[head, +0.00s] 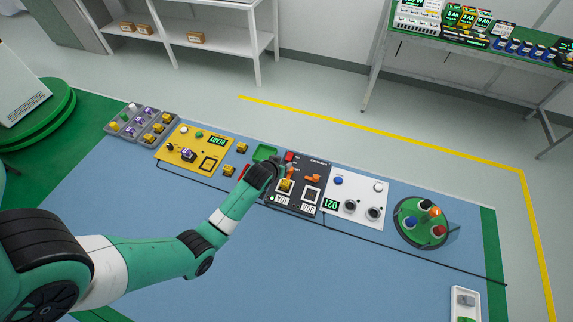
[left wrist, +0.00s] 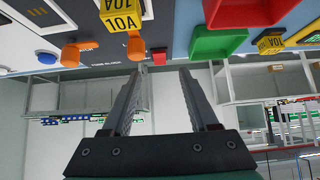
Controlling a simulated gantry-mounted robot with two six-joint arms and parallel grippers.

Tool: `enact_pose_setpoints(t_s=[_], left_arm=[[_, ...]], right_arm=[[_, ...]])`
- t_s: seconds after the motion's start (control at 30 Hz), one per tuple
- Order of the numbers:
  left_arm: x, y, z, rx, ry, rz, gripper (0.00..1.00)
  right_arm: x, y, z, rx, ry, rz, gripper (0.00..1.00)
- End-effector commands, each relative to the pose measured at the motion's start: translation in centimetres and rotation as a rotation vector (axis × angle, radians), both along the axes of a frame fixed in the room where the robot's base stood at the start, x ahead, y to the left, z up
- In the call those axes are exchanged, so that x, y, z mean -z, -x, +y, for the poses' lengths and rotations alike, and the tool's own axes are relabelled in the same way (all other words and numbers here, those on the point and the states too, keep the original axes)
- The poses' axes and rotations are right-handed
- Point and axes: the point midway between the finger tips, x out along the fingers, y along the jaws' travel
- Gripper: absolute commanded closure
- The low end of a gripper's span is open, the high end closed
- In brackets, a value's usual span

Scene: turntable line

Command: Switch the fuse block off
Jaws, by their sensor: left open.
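The fuse block (head: 297,205) is a dark panel in the middle of the blue bench. It carries orange levers (head: 313,178), a red part (head: 290,157) and a yellow fuse (head: 286,185). My left gripper (head: 279,168) is over its left edge and partly hides it. In the left wrist view the open, empty fingers (left wrist: 163,75) point toward the panel, which appears upside down. One orange lever (left wrist: 135,47) is just beyond the left finger's tip, and another (left wrist: 70,53) is farther left. A yellow fuse marked 10A (left wrist: 120,18) is above. My right gripper is out of view.
A green tray (head: 265,152) is beside the block; it also shows in the left wrist view (left wrist: 220,35). A yellow panel (head: 190,148) is left, a white panel (head: 352,198) right, then a round green turntable (head: 424,236). The bench front is mostly clear, with a cable across.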

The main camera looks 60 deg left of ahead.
Motion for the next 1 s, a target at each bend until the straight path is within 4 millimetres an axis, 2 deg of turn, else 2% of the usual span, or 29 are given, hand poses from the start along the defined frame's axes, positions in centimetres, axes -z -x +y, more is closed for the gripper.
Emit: enact_pose_setpoints(t_s=[0.03, 0.23, 0.43, 0.73, 1.0], left_arm=[[1.9, -0.6, 0.6, 0.0, -0.001, -0.001, 0.4], [4.6, -2.8, 2.7, -0.001, 0.0, -0.001, 0.4], [5.7, -4.0, 3.8, 0.001, 0.0, -0.001, 0.4], [5.8, -4.2, 4.0, 0.001, -0.001, -0.001, 0.4], [5.8, -4.2, 4.0, 0.001, -0.001, -0.001, 0.89]], right_arm=[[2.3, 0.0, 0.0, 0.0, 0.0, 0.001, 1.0], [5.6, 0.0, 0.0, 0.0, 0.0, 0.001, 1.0], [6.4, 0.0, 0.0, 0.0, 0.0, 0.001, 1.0], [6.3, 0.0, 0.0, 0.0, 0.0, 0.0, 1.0], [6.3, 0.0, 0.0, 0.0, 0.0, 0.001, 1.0]])
